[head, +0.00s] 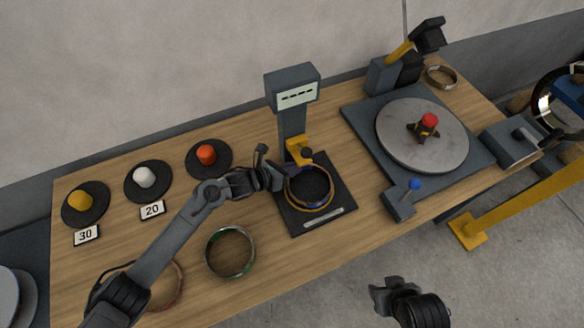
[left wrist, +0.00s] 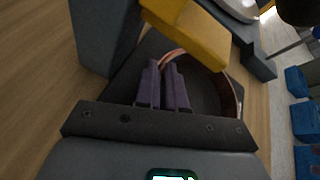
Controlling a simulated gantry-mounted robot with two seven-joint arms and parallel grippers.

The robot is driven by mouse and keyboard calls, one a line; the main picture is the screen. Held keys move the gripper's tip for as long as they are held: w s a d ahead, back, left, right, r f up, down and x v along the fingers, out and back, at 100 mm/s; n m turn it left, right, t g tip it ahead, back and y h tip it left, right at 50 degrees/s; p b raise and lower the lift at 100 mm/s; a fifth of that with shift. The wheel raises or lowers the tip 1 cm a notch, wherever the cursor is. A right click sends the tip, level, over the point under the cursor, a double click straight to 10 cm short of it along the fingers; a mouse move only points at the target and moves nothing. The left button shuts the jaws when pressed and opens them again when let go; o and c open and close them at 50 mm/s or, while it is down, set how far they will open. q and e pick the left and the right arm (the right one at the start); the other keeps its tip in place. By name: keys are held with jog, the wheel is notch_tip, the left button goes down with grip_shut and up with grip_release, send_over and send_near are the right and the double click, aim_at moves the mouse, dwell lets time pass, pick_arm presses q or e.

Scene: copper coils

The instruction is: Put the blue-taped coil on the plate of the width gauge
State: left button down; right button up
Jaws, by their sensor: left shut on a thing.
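A coil with a dark blue band and copper edge (head: 312,208) is over the black plate (head: 343,190) of the width gauge (head: 292,95). My left gripper (head: 288,172) reaches in from the left and is shut on the coil's rim. In the left wrist view its purple fingers (left wrist: 168,72) close together at the near rim, and the copper coil wall (left wrist: 238,98) curves off to the right. I cannot tell whether the coil touches the plate. The gauge's yellow jaw (head: 298,150) is just behind the coil. My right gripper (head: 380,295) is off the table's front; its jaw gap is unclear.
A green-taped coil (head: 230,275) and a reddish coil (head: 178,292), partly behind my arm, lie in front. Black discs with yellow, white and red knobs (head: 206,154) stand left. A round turntable (head: 400,150) and a blue-knobbed block (head: 400,205) are right of the gauge.

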pick_arm(q)
jog(key=c, duration=1.2)
grip_release()
jog(key=shift+f, duration=0.15)
jog(key=shift+s+r+p, duration=0.1)
jog(key=shift+r+p, duration=0.2)
jog(key=p+v, duration=0.1)
jog(key=v, duration=1)
jog(key=shift+s+a, duration=0.3)
